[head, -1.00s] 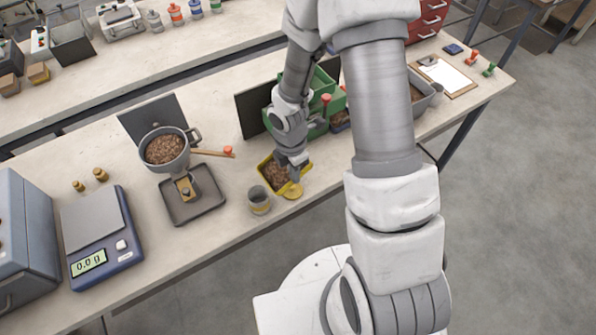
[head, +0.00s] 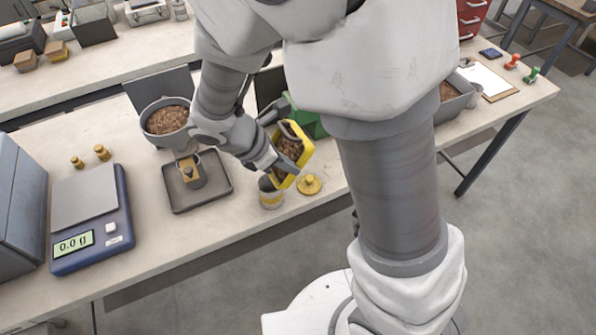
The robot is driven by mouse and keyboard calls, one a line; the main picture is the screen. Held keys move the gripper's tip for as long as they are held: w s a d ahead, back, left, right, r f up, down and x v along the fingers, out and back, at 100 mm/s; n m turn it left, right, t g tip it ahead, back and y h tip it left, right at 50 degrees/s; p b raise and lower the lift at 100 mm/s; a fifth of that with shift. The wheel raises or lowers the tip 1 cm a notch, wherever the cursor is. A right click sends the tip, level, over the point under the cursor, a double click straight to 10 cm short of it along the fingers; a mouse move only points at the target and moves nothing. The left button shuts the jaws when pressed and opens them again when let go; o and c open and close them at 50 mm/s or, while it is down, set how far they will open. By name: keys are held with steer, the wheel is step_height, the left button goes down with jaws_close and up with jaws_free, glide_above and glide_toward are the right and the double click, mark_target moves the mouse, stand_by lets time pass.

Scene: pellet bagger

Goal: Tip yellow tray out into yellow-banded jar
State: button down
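The yellow tray (head: 305,149) holds brown pellets and is raised above the bench, tilted steeply, in the head view. My gripper (head: 271,160) is shut on the tray's left side; its fingertips are partly hidden. The yellow-banded jar (head: 271,195) stands on the bench just below the tray's lower end, and its mouth is partly covered by the tray and gripper. A round yellow lid (head: 309,184) with a knob lies on the bench to the right of the jar. I cannot tell whether any pellets are in the jar.
A pot of pellets (head: 150,104) sits behind a dark square tray (head: 213,202) left of the jar. A blue scale (head: 118,243) reading 0.0 g stands further left. A green bin (head: 311,124) is behind the yellow tray. The bench's front edge is close to the jar.

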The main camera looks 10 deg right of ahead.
steer(key=a+h+b, duration=0.1)
steer(key=h, duration=0.1)
steer(key=a+t+h+b, duration=0.1)
steer(key=shift+s+a+f+h, duration=0.1)
steer(key=shift+s+a+h, duration=0.2)
steer(key=shift+s+h, duration=0.1)
steer(key=a+t+h+b, duration=0.1)
steer(key=h, duration=0.1)
steer(key=s+a+h, duration=0.1)
steer(key=h, duration=0.1)
steer(key=shift+a+t+h+b, duration=0.4)
